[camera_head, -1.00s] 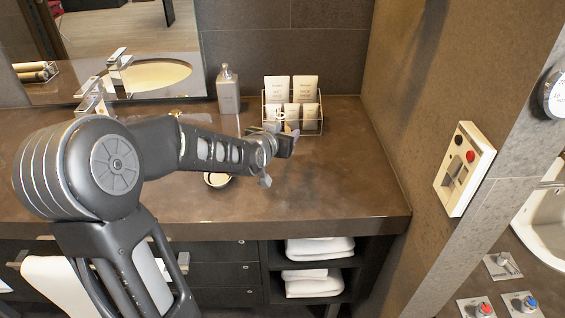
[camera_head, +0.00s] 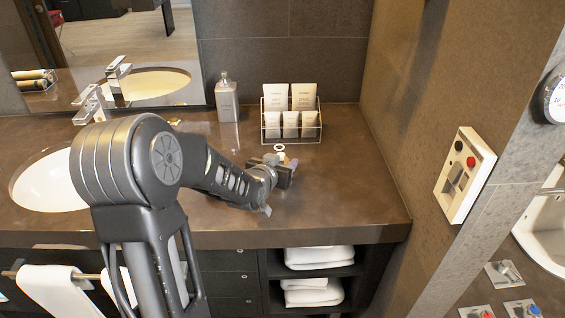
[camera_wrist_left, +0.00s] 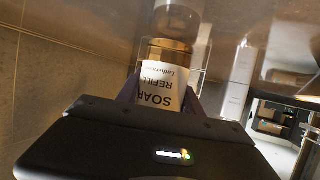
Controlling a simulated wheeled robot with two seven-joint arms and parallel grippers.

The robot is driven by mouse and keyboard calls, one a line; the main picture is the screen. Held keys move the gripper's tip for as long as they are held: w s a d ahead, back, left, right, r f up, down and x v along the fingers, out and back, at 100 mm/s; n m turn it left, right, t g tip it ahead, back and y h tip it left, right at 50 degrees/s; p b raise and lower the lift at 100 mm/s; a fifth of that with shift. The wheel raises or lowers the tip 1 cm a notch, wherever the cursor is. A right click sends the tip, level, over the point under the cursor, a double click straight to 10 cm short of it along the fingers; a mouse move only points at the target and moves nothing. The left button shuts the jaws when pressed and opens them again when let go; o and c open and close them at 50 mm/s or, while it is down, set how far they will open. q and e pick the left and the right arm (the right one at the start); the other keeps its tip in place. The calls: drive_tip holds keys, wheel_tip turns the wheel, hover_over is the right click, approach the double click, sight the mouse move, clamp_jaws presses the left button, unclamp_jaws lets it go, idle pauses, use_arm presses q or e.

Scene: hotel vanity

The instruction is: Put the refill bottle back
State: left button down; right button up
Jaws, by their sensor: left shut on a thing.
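The refill bottle (camera_wrist_left: 165,70) is amber with a white label reading "SOAP REFILL" in the left wrist view. The fingers of my left gripper (camera_wrist_left: 160,98) are shut around its labelled part. In the head view my left gripper (camera_head: 287,165) is over the right part of the counter, in front of the wire rack. Only a small pale part of the held bottle (camera_head: 279,149) shows there; the gripper hides the rest. A grey pump bottle (camera_head: 227,100) stands upright against the back wall, left of the rack. My right gripper is not in view.
The wire rack (camera_head: 291,138) holds several white tubes near the back wall. A sink (camera_head: 48,182) and tap (camera_head: 90,105) are at the left. The brown counter (camera_head: 350,195) is clear at the right, up to the side wall. Folded towels (camera_head: 318,257) lie on shelves below.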

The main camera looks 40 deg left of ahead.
use_arm(q)
drive_tip(key=shift+f, duration=0.1)
drive_tip(key=c, duration=0.8)
unclamp_jaws()
drive_tip(key=shift+o, duration=0.2)
drive_tip(key=shift+s+r, duration=0.1)
drive_tip(key=shift+r, duration=0.15)
drive_tip(key=v, duration=0.9)
drive_tip(key=shift+p, duration=0.4)
drive_tip(key=shift+s+f+b, duration=0.1)
drive_tip(key=shift+s+b, duration=0.35)
drive_tip(key=shift+b, duration=0.3)
drive_tip(key=shift+s+d+r+b, duration=0.2)
drive_tip(key=shift+s+r+b, duration=0.1)
drive_tip(key=shift+s+b, duration=0.25)
drive_tip(key=shift+s+d+r, duration=0.15)
drive_tip(key=shift+s+r, duration=0.1)
